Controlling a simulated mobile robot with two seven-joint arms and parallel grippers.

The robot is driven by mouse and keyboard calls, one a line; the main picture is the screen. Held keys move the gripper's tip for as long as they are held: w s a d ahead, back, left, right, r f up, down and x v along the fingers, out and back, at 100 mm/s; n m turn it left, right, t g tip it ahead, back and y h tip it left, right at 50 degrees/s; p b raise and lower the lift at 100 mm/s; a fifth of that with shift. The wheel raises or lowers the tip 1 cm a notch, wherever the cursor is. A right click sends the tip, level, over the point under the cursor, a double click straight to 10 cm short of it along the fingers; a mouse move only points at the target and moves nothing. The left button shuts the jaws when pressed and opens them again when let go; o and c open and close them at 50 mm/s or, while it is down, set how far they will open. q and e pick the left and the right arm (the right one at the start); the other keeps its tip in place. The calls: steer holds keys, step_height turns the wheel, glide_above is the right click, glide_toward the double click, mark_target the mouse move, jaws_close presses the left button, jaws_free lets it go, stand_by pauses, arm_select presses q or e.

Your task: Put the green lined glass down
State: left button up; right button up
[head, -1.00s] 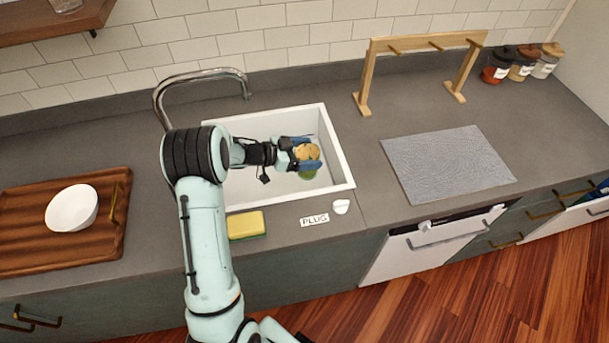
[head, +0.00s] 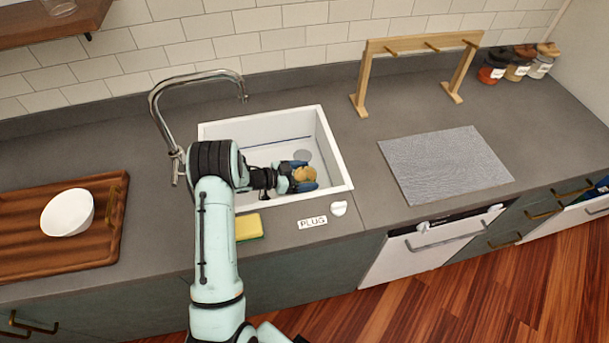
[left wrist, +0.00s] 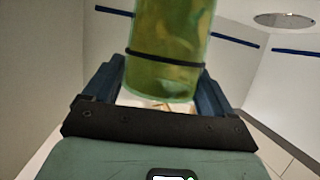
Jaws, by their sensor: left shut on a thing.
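The green lined glass (left wrist: 163,70) is translucent green with a dark band around it, in the left wrist view. My left gripper (left wrist: 162,84) is shut on it, one blue finger on each side. In the head view my left gripper (head: 302,177) is over the front right part of the white sink (head: 334,150). There the glass shows only as a small tan round end (head: 305,173) between the fingers. I cannot tell whether the glass touches the sink floor. My right gripper is not in view.
A grey mat (head: 446,165) lies on the counter right of the sink, below a wooden rack (head: 425,45). A yellow sponge (head: 249,227) and a PLUG label (head: 311,222) lie at the front edge. The faucet (head: 160,100) stands behind left. A wooden board (head: 30,245) holds a white bowl (head: 68,213).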

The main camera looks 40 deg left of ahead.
arm_select(q)
steer(key=shift+f, duration=0.15)
steer(key=o, duration=1.5)
steer(key=shift+r, duration=0.25)
steer(key=b+v, duration=0.1)
steer(key=v, duration=1.1)
steer(key=shift+b, duration=0.3)
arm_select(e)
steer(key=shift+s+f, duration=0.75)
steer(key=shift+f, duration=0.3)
arm_select(q)
steer(key=shift+s+f, duration=0.1)
steer(key=shift+f, duration=0.05)
